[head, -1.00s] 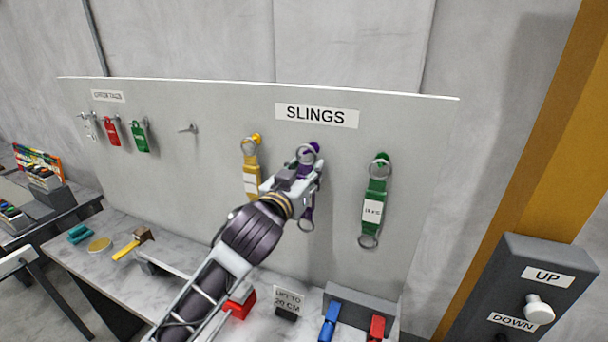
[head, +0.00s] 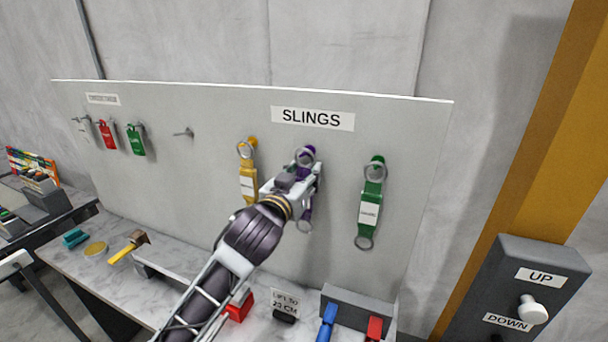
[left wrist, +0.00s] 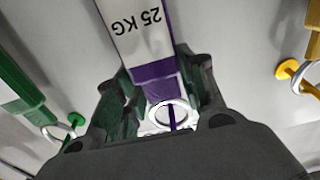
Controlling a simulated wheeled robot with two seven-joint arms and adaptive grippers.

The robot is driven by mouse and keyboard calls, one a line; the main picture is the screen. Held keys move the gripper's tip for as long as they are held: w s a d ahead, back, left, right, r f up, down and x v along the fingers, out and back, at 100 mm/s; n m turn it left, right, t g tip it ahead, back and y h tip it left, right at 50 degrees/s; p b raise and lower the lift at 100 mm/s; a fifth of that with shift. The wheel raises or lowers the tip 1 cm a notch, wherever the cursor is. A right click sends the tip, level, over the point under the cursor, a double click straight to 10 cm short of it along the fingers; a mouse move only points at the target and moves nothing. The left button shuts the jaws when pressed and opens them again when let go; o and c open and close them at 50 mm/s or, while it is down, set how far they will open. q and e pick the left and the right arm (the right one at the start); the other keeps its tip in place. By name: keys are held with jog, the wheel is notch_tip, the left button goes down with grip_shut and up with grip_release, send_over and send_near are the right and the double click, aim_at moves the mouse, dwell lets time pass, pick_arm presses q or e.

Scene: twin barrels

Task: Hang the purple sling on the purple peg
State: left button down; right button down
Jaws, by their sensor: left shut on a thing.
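The purple sling (head: 308,212) hangs upright in front of the board, with a ring at each end. Its 25 KG label and purple strap show in the left wrist view (left wrist: 155,70). My left gripper (head: 304,184) is shut on the sling's upper part, just below its top ring; its fingers flank the strap in the left wrist view (left wrist: 161,88). The purple peg (head: 309,150) shows right behind the top ring. In the left wrist view a purple stem shows within the ring's outline; I cannot tell whether the peg passes through it. My right gripper is out of view.
A yellow sling (head: 248,180) hangs on its peg close to the left. A green sling (head: 371,205) hangs to the right. Tools lie on the bench (head: 110,270) below, and a grey UP/DOWN control box (head: 520,290) stands at the right.

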pick_arm(q)
jog(key=c, duration=0.8)
grip_release()
jog(key=shift+s, duration=0.15)
jog(key=shift+v, duration=3.65)
